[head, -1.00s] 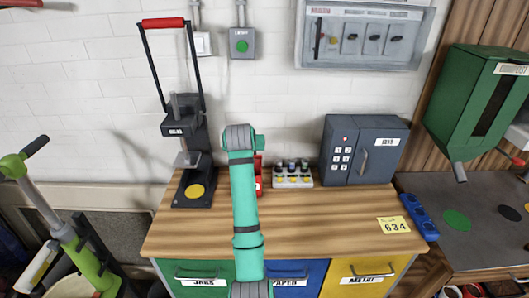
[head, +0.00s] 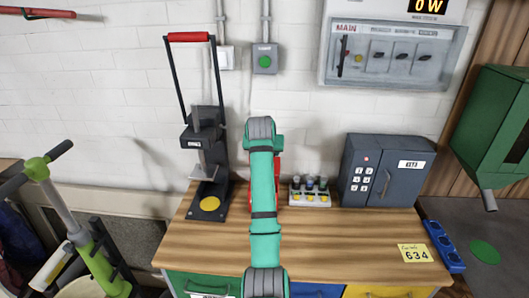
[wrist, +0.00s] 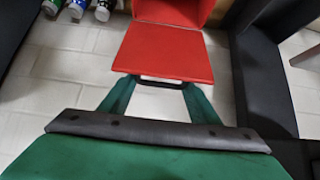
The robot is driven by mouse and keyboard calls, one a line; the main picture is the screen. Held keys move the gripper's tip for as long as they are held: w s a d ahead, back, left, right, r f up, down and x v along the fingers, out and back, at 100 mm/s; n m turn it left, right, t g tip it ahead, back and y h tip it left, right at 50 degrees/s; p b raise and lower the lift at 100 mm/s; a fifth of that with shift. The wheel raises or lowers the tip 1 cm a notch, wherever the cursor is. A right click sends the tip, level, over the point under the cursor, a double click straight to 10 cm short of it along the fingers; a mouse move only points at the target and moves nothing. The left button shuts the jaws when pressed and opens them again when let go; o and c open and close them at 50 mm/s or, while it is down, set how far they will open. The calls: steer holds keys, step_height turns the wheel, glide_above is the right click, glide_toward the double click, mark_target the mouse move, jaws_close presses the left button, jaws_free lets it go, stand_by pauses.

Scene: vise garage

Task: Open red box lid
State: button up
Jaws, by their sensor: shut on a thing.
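The red box (head: 278,172) stands on the workbench, mostly hidden behind my arm in the head view. In the wrist view a flat red lid panel (wrist: 165,50) meets another red part of the box (wrist: 175,11) along a crease at the top. A dark handle (wrist: 160,83) runs along the panel's near edge. My gripper (wrist: 160,90) has its two green fingers at the ends of this handle and is shut on it. The head view hides the fingers. The lid's exact angle is hard to tell.
A rack of small bottles (head: 310,192) stands close to the right of the box. A grey safe (head: 385,172) is farther right. A black press with a red handle (head: 205,150) stands to the left. The wooden bench top (head: 340,235) is clear in front.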

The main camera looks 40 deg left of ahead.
steer(key=shift+w+d+f, duration=0.25)
steer(key=shift+d+f, duration=0.05)
steer(key=shift+d, duration=0.05)
steer(key=o, duration=1.3)
steer(key=shift+a, duration=0.15)
steer(key=shift+s+r, duration=0.1)
steer(key=shift+r, duration=0.1)
steer(key=shift+s+r, duration=0.2)
steer(key=shift+s, duration=0.05)
steer(key=v, duration=1)
steer(key=shift+f, duration=0.1)
